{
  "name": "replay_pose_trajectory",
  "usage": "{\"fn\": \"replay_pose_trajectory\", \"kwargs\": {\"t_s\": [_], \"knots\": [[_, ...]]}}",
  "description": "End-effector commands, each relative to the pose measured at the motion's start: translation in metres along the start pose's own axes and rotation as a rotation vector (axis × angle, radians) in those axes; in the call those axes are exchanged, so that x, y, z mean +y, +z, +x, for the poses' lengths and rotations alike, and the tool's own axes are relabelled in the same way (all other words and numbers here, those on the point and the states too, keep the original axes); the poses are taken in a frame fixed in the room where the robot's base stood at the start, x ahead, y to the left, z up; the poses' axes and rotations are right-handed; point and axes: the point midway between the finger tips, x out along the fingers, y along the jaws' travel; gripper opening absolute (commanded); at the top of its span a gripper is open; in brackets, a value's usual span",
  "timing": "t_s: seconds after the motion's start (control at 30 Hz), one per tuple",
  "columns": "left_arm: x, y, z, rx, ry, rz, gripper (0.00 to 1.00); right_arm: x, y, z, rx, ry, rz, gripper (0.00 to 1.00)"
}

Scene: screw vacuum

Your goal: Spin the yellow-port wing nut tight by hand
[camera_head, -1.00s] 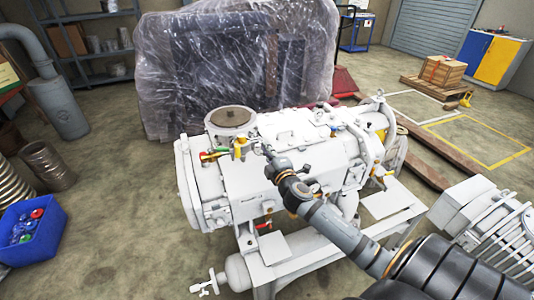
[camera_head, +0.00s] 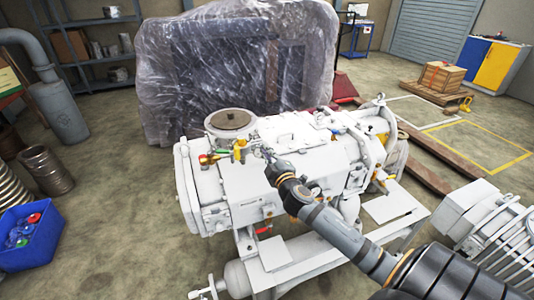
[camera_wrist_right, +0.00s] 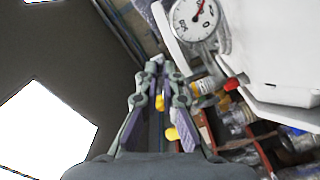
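The white screw vacuum pump (camera_head: 245,185) stands on a frame in the middle of the head view. The wing nut is too small to make out clearly. My right gripper (camera_head: 264,152) reaches in from the lower right, its tip just right of the yellow fitting. In the right wrist view, my right gripper (camera_wrist_right: 161,75) has a visible gap between its fingers. Yellow parts show in and beside that gap; I cannot tell whether they touch the fingers. My left gripper is out of view.
A round-topped port (camera_head: 233,120) rises behind the yellow fitting. A dial gauge (camera_wrist_right: 195,17) is close to the fingers in the wrist view. A plastic-wrapped machine (camera_head: 235,70) stands behind the pump. A blue bin (camera_head: 28,248) stands on the floor at left.

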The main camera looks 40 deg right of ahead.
Motion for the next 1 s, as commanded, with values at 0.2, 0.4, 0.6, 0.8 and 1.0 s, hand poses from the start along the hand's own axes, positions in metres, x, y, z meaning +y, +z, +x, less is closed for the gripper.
{"fn": "replay_pose_trajectory", "kwargs": {"t_s": [0.2, 0.4, 0.6, 0.8, 1.0], "knots": [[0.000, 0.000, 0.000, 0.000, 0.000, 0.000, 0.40, -0.002, 0.002, 0.000, -0.004, -0.003, -0.001, 0.12], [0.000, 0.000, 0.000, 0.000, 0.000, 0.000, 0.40, -0.001, 0.001, 0.000, -0.002, -0.002, -0.002, 0.28], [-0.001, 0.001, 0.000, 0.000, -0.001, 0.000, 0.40, -0.001, 0.001, -0.001, -0.001, -0.001, -0.002, 0.28], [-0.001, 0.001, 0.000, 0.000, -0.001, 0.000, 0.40, -0.001, 0.001, -0.025, 0.001, -0.005, -0.009, 0.28], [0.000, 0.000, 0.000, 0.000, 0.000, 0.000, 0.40, -0.002, 0.001, -0.074, 0.001, -0.008, -0.010, 0.28]]}}
